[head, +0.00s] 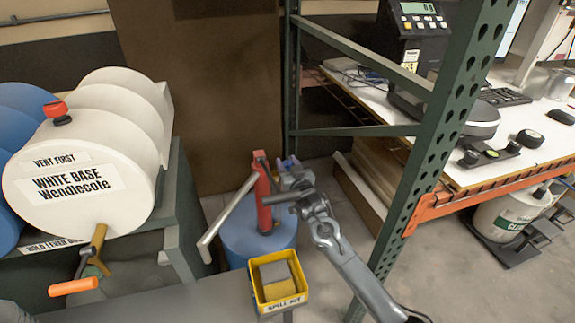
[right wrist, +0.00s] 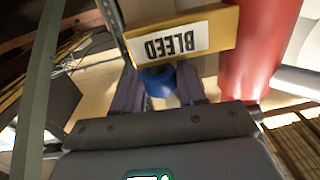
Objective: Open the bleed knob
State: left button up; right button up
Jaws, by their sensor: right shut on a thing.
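The blue bleed knob (right wrist: 157,82) sits under a yellow block with a white BLEED label (right wrist: 177,42) in the right wrist view. The two purple-grey fingers of my right gripper (right wrist: 160,88) stand on either side of the knob and are shut on it. In the head view my right gripper (head: 290,172) is beside the upper part of the red pump post (head: 263,195); the knob cannot be made out there. The red post also shows at the right of the wrist view (right wrist: 258,45). My left gripper is not in view.
The pump's grey lever (head: 226,212) slants down left from the post, above a blue drum (head: 245,240). A yellow spill kit bin (head: 280,285) stands in front. A green rack upright (head: 440,130) is close to my right arm. A white drum (head: 85,175) lies at left.

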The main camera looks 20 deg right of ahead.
jog(key=shift+d+r+n+y+p, duration=0.1)
jog(key=shift+n+y+p, duration=0.2)
jog(key=shift+p, duration=0.1)
jog(key=shift+n+y+p, duration=0.3)
jog(key=shift+n+y, duration=0.1)
jog(key=shift+y, duration=0.4)
jog(key=o, duration=0.9)
